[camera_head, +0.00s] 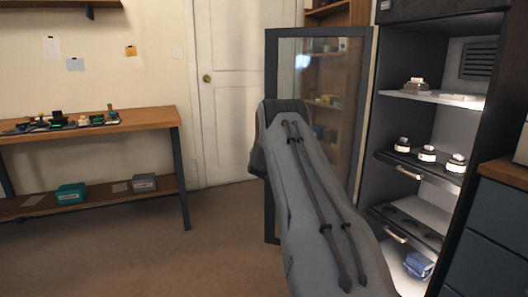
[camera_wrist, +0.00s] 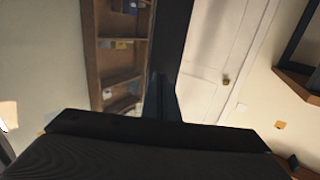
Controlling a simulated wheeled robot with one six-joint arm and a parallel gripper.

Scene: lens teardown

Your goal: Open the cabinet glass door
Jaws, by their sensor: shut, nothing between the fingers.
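The cabinet glass door (camera_head: 318,75) stands swung wide open to the left of the cabinet (camera_head: 410,130), its dark frame around a clear pane. Shelves show in or through the glass. My grey arm crosses in front of the door's lower part in the head view and hides some of it; my gripper is hidden there. In the wrist view, my gripper (camera_wrist: 162,100) is shut and empty, its dark fingers close to the dark door frame (camera_wrist: 175,35). I cannot tell whether they touch it.
Lit cabinet shelves (camera_head: 432,97) hold several small jars, with a blue item (camera_head: 418,265) at the bottom. A wooden workbench (camera_head: 150,118) stands left, a white room door (camera_head: 228,100) behind, and a drawer unit (camera_head: 492,225) right. The floor (camera_head: 130,255) between bench and arm is clear.

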